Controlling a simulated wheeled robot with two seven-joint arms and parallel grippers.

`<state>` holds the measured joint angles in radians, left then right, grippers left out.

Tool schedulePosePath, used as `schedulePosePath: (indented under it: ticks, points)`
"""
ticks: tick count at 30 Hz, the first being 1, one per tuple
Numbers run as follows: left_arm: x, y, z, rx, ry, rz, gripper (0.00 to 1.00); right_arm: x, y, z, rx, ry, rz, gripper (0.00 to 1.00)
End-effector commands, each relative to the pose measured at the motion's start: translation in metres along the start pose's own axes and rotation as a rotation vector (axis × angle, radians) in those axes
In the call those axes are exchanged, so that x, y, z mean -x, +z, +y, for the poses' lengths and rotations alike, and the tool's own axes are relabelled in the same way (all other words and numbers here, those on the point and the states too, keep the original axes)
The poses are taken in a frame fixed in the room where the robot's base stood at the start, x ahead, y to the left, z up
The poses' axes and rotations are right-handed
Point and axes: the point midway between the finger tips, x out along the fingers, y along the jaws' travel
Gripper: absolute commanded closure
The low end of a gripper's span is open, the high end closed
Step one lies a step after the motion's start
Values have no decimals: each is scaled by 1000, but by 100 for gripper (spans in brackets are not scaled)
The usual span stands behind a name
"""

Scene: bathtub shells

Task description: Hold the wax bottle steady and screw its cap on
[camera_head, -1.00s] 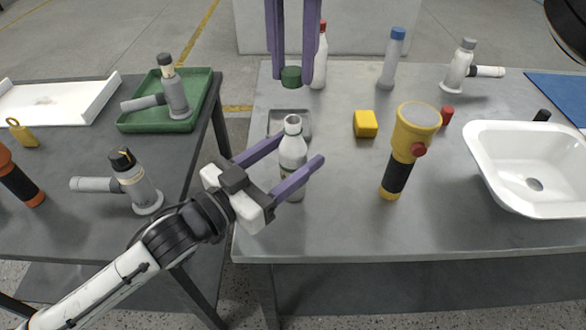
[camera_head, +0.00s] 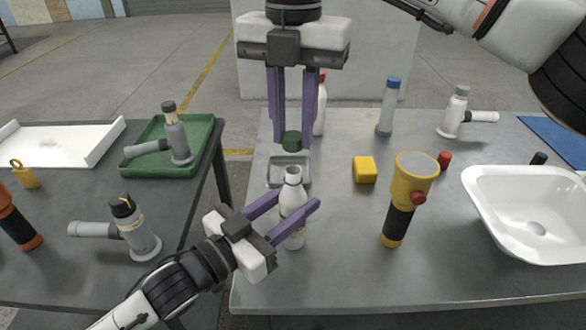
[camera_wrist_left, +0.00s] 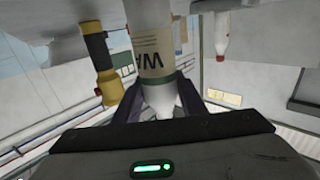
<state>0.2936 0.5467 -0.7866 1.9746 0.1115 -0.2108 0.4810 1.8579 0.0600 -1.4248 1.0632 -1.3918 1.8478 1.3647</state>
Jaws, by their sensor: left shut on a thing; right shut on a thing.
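The wax bottle (camera_head: 292,198) is white with an open, uncapped neck and is upright near the table's front left. My left gripper (camera_head: 299,199) is shut on its body, one finger on each side. In the left wrist view the bottle (camera_wrist_left: 152,45) shows a tan label with dark letters between the fingers (camera_wrist_left: 160,90). The green cap (camera_head: 291,140) is between the fingertips of my right gripper (camera_head: 291,147), which points down from above and is shut on it. The cap is above the bottle's neck, with a visible gap between them.
A small grey tray (camera_head: 274,184) lies just behind the bottle. A yellow block (camera_head: 364,170), a yellow flashlight (camera_head: 410,185) and a white basin (camera_head: 490,215) stand to the right. A red-capped bottle (camera_head: 320,115) stands behind my right gripper.

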Motion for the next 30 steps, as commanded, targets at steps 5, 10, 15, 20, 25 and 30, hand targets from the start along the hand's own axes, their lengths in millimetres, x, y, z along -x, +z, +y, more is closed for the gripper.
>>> schedulePosePath:
  ticks: [5,10,15,20,25,30]
  points:
    - [0,0,0,0,0,-1,100,-25,1,-1,0,0,0,97]
    - [0,0,0,0,0,-1,100,-29,1,0,-1,2,-2,97]
    - [0,0,0,0,0,-1,100,-29,1,0,-1,2,-2,97]
    - [0,0,0,0,0,-1,100,-29,1,0,-1,2,-2,97]
    - [0,0,0,0,0,-1,100,-32,1,0,0,2,-1,97]
    - [0,0,0,0,0,-1,100,-41,1,0,0,1,-1,97]
